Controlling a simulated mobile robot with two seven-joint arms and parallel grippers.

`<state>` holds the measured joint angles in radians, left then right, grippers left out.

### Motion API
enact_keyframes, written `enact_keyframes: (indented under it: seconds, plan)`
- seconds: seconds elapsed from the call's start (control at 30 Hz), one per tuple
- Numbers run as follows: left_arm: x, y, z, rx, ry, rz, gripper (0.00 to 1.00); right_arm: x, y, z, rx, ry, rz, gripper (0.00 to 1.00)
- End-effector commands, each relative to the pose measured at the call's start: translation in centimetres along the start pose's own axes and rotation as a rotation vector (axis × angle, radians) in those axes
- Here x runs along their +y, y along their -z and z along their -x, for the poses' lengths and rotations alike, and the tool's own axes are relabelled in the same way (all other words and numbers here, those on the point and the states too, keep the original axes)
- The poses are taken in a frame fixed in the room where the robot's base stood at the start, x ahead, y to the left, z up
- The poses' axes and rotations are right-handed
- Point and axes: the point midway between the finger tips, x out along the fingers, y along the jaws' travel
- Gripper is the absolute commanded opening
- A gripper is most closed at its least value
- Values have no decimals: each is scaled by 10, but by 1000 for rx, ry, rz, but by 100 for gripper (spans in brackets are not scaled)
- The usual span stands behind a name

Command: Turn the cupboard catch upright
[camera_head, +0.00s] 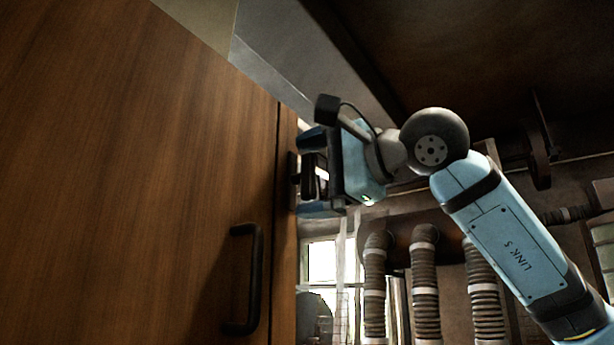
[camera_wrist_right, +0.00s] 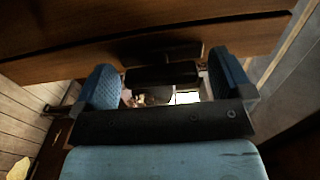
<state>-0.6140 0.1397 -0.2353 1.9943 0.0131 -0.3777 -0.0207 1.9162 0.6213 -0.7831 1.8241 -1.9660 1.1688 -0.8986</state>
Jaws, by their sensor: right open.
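The brown wooden cupboard door (camera_head: 140,170) fills the left of the head view. A dark catch (camera_head: 292,178) sits at its right edge, mostly hidden by my right gripper (camera_head: 312,175). In the right wrist view the catch (camera_wrist_right: 162,76) is a black bar lying crosswise between the two blue fingers of my right gripper (camera_wrist_right: 166,84). The fingers are apart, one near each end of the bar, and do not appear to grip it. I cannot tell the catch's exact angle. My left gripper is not in view.
A black upright handle (camera_head: 248,280) stands out from the door below the catch. Ribbed pipes (camera_head: 425,290) and a bright window (camera_head: 320,262) are behind my right arm. A grey beam (camera_head: 300,55) runs above the gripper.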

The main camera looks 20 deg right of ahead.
Motion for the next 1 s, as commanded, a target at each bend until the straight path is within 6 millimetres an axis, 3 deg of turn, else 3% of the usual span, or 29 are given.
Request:
enact_keyframes:
  seconds: [0.5, 0.7, 1.0]
  plan:
    - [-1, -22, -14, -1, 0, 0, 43, 2, -1, 108, 1, 4, 2, 98]
    - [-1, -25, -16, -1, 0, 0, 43, 1, -1, 127, 0, 2, 2, 98]
    - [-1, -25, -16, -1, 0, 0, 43, 0, -1, 129, 0, 2, 2, 98]
